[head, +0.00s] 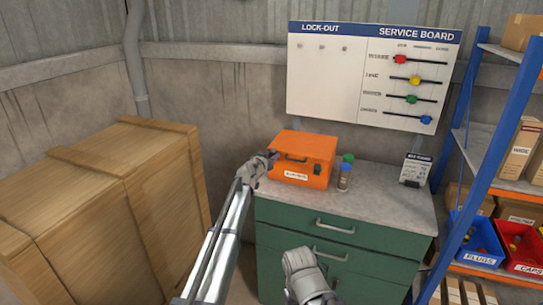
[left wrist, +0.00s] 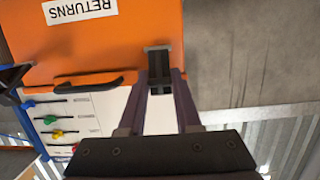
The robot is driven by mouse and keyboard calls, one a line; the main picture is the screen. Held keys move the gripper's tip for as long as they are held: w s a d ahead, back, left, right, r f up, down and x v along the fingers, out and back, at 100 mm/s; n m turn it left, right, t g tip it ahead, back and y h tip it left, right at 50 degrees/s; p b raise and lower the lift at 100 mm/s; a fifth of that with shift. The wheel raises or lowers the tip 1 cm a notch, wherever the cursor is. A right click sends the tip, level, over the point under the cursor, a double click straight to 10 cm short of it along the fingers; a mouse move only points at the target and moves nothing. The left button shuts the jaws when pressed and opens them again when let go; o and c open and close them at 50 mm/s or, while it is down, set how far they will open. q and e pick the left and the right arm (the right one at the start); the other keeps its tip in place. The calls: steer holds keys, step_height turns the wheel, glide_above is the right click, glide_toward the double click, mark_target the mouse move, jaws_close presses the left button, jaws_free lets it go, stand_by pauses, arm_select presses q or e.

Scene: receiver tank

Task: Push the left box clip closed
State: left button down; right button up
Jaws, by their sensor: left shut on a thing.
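The orange box (head: 300,150) stands on the green cabinet, lid down, with a dark handle and a white label on its front. Its right clip (head: 317,169) is in plain view. My left gripper (head: 270,160) is at the box's front left corner and hides the left clip in the head view. In the left wrist view the box (left wrist: 100,45) appears upside down. There the left clip (left wrist: 157,60) is a dark piece between the fingertips of my left gripper (left wrist: 161,78), which is shut on it. I cannot tell whether the clip is fully closed.
Two small jars (head: 344,178) stand just right of the box on the cabinet top (head: 390,205). A small sign (head: 415,169) stands farther right. A large wooden crate (head: 110,200) fills the left side. A blue-post shelf (head: 470,120) with bins is at right.

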stand_by(0.3)
arm_select(q)
steer(key=c, duration=0.6)
jaws_free()
steer(key=p+v, duration=0.1)
steer(key=v, duration=0.6)
steer(key=shift+s+p, duration=0.35)
steer(key=shift+a, duration=0.15)
